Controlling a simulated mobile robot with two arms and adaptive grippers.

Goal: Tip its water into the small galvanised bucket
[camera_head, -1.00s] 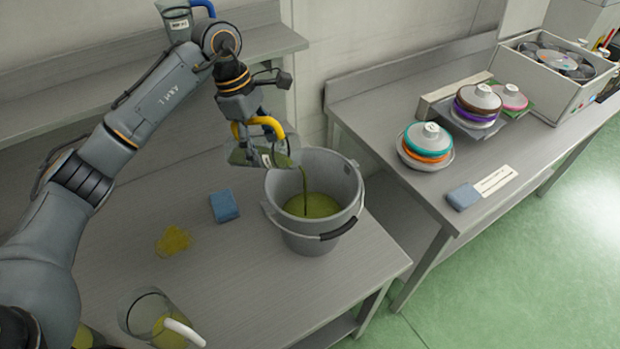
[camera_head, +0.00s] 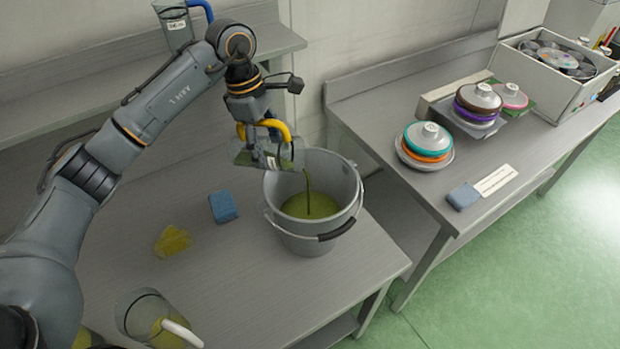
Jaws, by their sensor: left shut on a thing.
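My left gripper (camera_head: 258,125) is shut on the clear jug with a yellow handle (camera_head: 290,155). The jug lies tipped nearly on its side, its mouth to the right, just above the left rim of the small galvanised bucket (camera_head: 300,237). A thin yellow-green stream runs from its mouth into the bucket, where yellow-green liquid (camera_head: 318,206) covers the bottom part. The bucket stands upright on the grey table, its black-gripped bail hanging at the front. The fingertips are partly hidden by the handle. My right gripper is out of view.
A blue sponge (camera_head: 223,207) and a yellow spill (camera_head: 172,242) lie left of the bucket. A white-handled jug (camera_head: 133,309) stands at the front, and a blue-handled one (camera_head: 176,31) on the back shelf. The right-hand table (camera_head: 385,120) holds stacked discs and another sponge (camera_head: 463,196).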

